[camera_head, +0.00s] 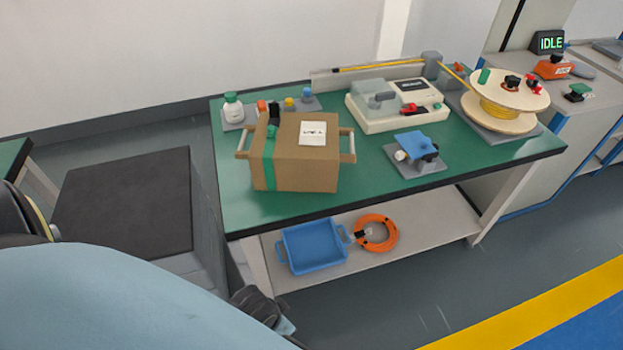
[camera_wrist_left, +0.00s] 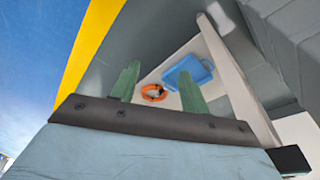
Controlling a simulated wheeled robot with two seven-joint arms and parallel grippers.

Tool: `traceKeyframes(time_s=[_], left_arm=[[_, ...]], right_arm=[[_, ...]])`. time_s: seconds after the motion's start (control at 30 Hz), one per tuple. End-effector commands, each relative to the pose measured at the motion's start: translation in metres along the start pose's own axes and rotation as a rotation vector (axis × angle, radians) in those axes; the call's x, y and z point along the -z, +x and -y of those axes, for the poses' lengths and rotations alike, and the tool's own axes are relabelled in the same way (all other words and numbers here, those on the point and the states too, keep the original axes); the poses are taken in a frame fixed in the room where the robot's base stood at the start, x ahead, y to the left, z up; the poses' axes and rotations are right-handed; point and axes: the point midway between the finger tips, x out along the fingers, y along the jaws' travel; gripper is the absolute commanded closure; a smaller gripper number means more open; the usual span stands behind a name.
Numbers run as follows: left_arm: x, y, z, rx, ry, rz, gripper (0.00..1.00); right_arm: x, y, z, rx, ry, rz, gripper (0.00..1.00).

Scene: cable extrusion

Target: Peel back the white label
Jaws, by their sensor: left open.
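A white label (camera_head: 313,134) with small dark marks lies on the right part of the top of a brown cardboard box (camera_head: 309,178). The box stands on the green-topped table, with a pale handle at each side and a green strip down its left part. My left gripper shows in the left wrist view with two green fingers (camera_wrist_left: 158,88) spread apart and nothing between them. It is away from the label, low in front of the table. In the head view my pale blue left arm fills the lower left, and its fingers cannot be made out. My right gripper is not in view.
A blue tray (camera_head: 312,248) and an orange coil (camera_head: 377,233) sit on the lower shelf.

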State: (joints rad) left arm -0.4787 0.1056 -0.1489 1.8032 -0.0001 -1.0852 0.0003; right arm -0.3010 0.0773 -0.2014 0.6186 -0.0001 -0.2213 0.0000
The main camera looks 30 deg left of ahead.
Motion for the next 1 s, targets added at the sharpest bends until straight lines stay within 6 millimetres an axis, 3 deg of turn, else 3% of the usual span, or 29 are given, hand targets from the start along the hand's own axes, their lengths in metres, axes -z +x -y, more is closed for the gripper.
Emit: traceKeyframes(time_s=[0.1,0.27,0.4,0.77,1.0], left_arm=[[0.018,-0.037,0.003,0.008,-0.006,-0.026,0.55],[0.035,-0.079,0.01,0.042,-0.031,-0.055,0.55],[0.056,-0.113,0.029,0.149,-0.123,-0.118,0.55],[0.125,-0.133,0.089,0.49,-0.437,-0.446,0.55],[0.204,-0.153,0.115,0.634,-0.541,-0.92,0.55]], right_arm=[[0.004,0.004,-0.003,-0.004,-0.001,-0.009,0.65],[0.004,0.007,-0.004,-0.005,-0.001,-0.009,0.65],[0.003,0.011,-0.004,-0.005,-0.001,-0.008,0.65],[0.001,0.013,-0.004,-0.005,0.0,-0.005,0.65],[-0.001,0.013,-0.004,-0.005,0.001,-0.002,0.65]])
